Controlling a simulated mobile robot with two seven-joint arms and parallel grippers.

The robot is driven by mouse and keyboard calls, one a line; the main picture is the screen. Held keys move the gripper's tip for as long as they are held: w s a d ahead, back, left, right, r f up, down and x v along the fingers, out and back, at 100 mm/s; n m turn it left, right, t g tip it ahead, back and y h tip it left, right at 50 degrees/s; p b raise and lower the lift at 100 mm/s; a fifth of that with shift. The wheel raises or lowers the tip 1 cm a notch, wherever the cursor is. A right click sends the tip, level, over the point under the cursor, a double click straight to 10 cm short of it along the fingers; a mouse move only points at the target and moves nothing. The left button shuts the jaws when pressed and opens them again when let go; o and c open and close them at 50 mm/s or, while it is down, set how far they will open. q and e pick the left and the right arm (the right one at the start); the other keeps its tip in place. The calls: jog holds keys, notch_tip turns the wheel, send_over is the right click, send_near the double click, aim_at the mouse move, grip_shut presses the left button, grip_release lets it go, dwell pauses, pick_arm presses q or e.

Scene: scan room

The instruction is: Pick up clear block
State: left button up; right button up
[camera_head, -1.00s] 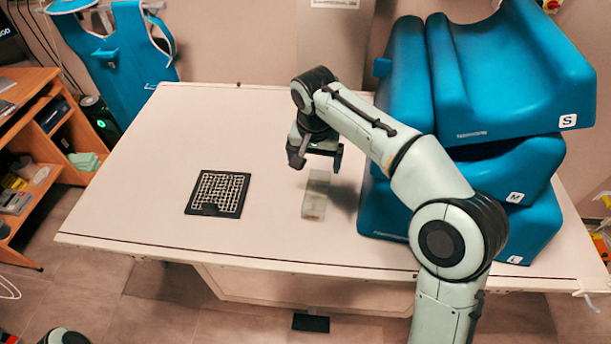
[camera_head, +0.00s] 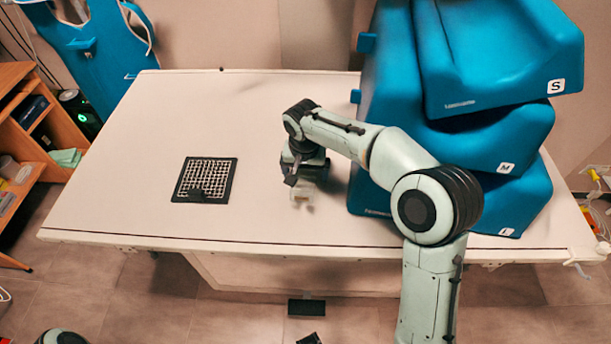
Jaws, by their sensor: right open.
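The clear block (camera_head: 301,192) stands on the white table (camera_head: 120,185), right of the black grid plate. Most of it is hidden under my right gripper, and only its pale lower end shows. My right gripper (camera_head: 304,178) points down over the block, its jaws open. One dark finger shows on the left of the block and the other part lies to the right. I cannot tell whether the fingers touch it. My left gripper is not in view.
A black plate with a white grid (camera_head: 205,180) lies left of the block. Blue foam wedges (camera_head: 450,170) are stacked close on the right. The left part of the table is clear. A wooden shelf (camera_head: 30,150) stands beyond the table's left edge.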

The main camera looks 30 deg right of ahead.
jog(key=shift+f, duration=0.25)
jog(key=shift+r, duration=0.1)
jog(key=c, duration=1.4)
jog(key=shift+o, duration=0.2)
